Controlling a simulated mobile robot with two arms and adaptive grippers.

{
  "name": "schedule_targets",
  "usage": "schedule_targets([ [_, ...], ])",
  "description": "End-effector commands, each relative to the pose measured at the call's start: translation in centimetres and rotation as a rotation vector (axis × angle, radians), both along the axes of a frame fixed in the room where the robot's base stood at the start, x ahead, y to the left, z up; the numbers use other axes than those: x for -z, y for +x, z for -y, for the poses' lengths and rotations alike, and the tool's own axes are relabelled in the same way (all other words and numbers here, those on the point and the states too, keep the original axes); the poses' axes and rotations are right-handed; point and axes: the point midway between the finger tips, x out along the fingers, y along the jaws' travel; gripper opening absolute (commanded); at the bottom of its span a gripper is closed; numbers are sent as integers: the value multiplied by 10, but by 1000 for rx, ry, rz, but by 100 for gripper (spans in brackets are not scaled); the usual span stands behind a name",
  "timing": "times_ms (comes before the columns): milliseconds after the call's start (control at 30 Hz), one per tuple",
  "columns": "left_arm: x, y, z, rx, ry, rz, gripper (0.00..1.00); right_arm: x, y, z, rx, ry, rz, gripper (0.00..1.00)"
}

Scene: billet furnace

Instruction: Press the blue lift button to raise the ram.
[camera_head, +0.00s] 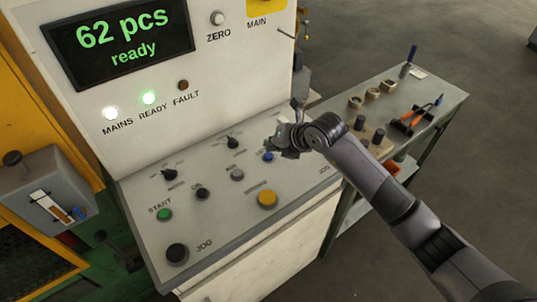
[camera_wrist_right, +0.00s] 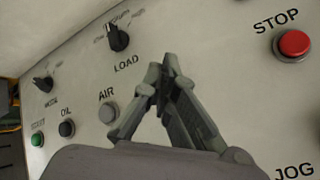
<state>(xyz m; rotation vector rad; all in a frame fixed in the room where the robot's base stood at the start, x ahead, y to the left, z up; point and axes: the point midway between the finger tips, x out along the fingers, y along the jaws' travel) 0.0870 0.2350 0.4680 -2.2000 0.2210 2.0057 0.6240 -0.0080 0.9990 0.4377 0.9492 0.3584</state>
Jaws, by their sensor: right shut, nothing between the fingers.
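The blue lift button (camera_head: 268,156) is on the sloping panel of the grey console, just below my right gripper in the head view. My right gripper (camera_head: 274,143) is shut and empty, near the panel's upper right part. In the wrist view the shut fingers (camera_wrist_right: 166,74) point at the panel, between the LOAD knob and the STOP button. The blue button does not show in the wrist view; the fingers may hide it. I cannot tell whether the fingertips touch anything. The ram is not in view. My left gripper is not in view.
Nearby are the yellow button (camera_head: 267,198), the grey AIR button (camera_wrist_right: 108,112), the black LOAD knob (camera_wrist_right: 118,38) and the red STOP button (camera_wrist_right: 294,43). The display (camera_head: 120,40) reads "62 pcs ready". A side bench (camera_head: 448,98) with tools stands right of the console.

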Motion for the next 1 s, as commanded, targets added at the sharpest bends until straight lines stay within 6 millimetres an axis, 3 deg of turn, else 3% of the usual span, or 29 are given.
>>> schedule_targets([
  [1000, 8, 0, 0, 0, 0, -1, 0, 8, 0, 0, 0, 0, 0, 0],
])
